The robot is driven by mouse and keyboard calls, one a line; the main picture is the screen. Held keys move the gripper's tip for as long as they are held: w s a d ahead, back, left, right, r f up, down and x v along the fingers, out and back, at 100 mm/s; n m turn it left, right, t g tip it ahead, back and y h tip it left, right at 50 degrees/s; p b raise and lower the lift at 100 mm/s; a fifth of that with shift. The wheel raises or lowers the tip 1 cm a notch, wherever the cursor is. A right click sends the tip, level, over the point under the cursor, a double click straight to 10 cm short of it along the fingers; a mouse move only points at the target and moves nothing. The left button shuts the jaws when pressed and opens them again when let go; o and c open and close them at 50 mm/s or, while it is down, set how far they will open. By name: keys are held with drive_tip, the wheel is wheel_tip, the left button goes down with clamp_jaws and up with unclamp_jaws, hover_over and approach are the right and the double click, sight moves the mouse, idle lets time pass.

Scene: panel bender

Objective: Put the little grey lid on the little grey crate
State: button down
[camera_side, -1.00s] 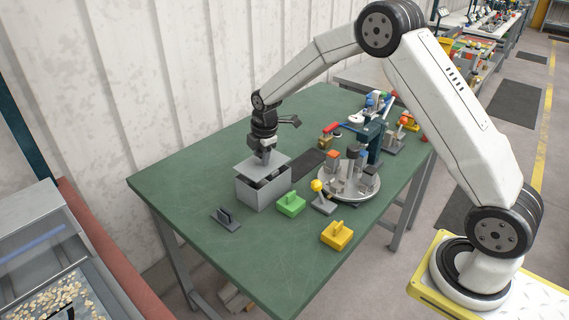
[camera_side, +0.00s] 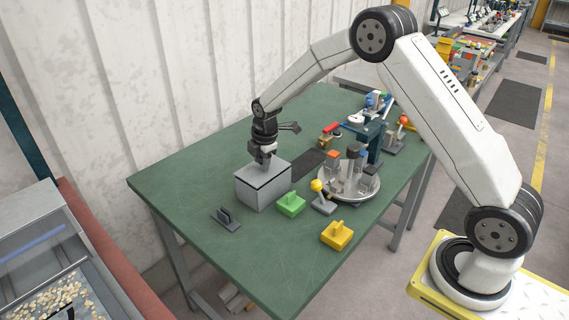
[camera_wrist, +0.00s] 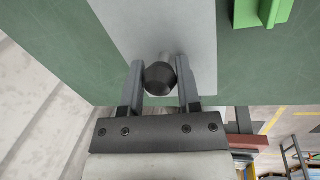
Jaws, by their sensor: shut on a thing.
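The little grey crate (camera_side: 262,193) stands on the green table. The grey lid (camera_side: 270,174) lies over the crate's top and looks level and nearly flush with the rim. My gripper (camera_side: 262,158) is directly above it. In the wrist view, my gripper (camera_wrist: 160,82) is shut on the lid's dark round knob (camera_wrist: 160,78), with a finger on each side. The lid's grey plate (camera_wrist: 190,28) spreads out below the fingers. The crate's inside is hidden. Whether the lid fully rests on every edge cannot be told.
A green block with a handle (camera_side: 291,204) stands close to the right of the crate. A dark grey handled piece (camera_side: 226,218) lies in front left, a yellow block (camera_side: 337,235) in front right. A round silver turntable (camera_side: 348,186) with several parts stands at the right.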

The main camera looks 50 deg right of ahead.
drive_tip(key=shift+f, duration=0.35)
unclamp_jaws()
idle(0.4)
drive_tip(key=shift+f, duration=0.1)
drive_tip(key=shift+r, duration=4.6)
drive_tip(key=s+a+f+m, duration=0.1)
drive_tip(key=s+a+m, duration=0.1)
drive_tip(key=s+m, duration=0.6)
drive_tip(key=s+a+f+m, duration=0.1)
drive_tip(key=s+a+m, duration=0.2)
drive_tip(key=s, duration=1.5)
drive_tip(key=m, duration=0.4)
drive_tip(key=shift+s+a+f+m, duration=0.15)
drive_tip(key=shift+s+f+m, duration=0.05)
drive_tip(key=shift+m, duration=0.2)
